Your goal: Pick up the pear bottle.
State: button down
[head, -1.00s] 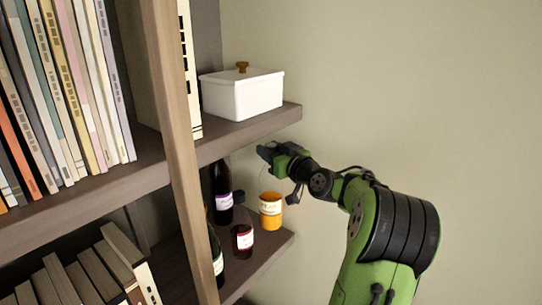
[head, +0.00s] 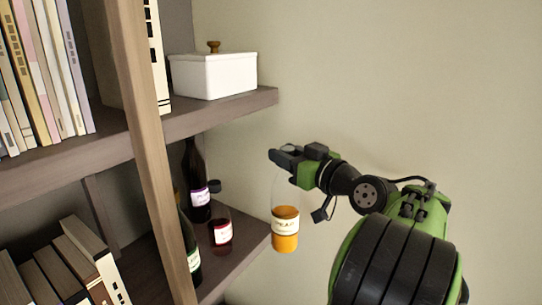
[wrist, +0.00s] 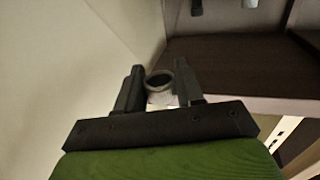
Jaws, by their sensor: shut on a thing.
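The pear bottle (head: 285,228) is clear glass with amber-orange contents and a pale label. It hangs upright below my gripper (head: 283,158), which is shut on its neck. In the head view the bottle shows against the wall, just right of the lower shelf's edge. In the wrist view the round mouth of the pear bottle (wrist: 158,80) sits between the two dark fingers of my gripper (wrist: 161,86). The rest of the bottle is mostly hidden there.
The lower shelf (head: 240,258) holds a dark wine bottle (head: 196,180), a red bottle (head: 221,232) and a green bottle (head: 188,240). Above, a white lidded box (head: 213,75) stands on the upper shelf (head: 225,108). A wooden post (head: 150,160) stands left; bare wall is right.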

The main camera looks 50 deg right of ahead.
jog(key=v, duration=0.6)
jog(key=shift+s+d+r, duration=0.1)
jog(key=shift+s+r, duration=0.05)
jog(key=shift+s, duration=0.15)
jog(key=p+v, duration=0.8)
jog(key=v, duration=0.2)
jog(key=shift+s+a, duration=0.2)
jog(key=shift+s, duration=0.2)
